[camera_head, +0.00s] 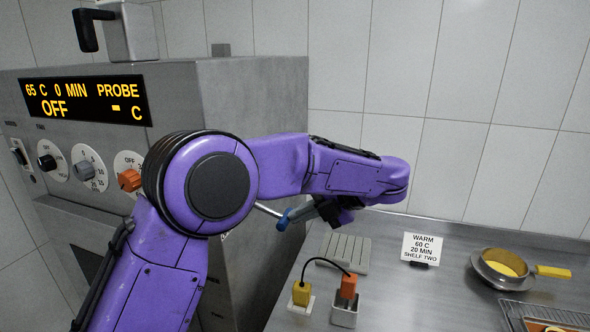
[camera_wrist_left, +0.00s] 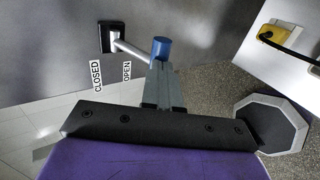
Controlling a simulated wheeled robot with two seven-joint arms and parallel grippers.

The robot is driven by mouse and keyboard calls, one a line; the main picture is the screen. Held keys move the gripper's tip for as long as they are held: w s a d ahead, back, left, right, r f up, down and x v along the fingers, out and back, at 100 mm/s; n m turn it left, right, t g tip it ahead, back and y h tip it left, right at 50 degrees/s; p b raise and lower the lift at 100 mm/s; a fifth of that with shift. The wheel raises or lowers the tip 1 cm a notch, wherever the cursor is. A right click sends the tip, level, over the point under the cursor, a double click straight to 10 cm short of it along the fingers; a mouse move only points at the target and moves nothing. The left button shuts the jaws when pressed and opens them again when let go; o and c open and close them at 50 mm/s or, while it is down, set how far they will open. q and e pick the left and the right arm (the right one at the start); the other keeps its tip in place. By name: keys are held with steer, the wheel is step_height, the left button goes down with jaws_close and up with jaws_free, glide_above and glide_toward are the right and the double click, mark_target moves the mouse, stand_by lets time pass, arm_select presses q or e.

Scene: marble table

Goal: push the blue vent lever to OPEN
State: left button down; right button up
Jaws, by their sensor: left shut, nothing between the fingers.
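The vent lever, a silver rod with a blue knob (camera_head: 283,221), sticks out from the side of the grey steel cabinet (camera_head: 255,85), partly hidden by my left arm. In the left wrist view the blue knob (camera_wrist_left: 161,48) stands just beyond my fingertips, and its rod runs to a black mount (camera_wrist_left: 109,36). The CLOSED label (camera_wrist_left: 96,76) and the OPEN label (camera_wrist_left: 127,71) are below the rod; the rod's outer part is on the OPEN label's side. My left gripper (camera_head: 291,214) is shut and empty, its tips (camera_wrist_left: 160,66) at the knob; contact is unclear. My right gripper is out of view.
The cabinet front has a display (camera_head: 85,100) reading OFF and several dials, including an orange one (camera_head: 129,180). On the counter are a grey slatted plate (camera_head: 346,251), yellow (camera_head: 301,293) and orange (camera_head: 348,286) plugs, a WARM sign (camera_head: 422,247) and a yellow-handled pan (camera_head: 553,271).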

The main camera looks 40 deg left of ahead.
arm_select(q)
steer(key=shift+a+f+y, duration=0.1)
steer(key=shift+f+y, duration=0.3)
steer(key=shift+f, duration=0.1)
steer(key=shift+a+r, duration=0.1)
steer(key=shift+s+r+p, duration=0.1)
steer(key=shift+r+p, duration=0.65)
steer(key=shift+p, duration=0.05)
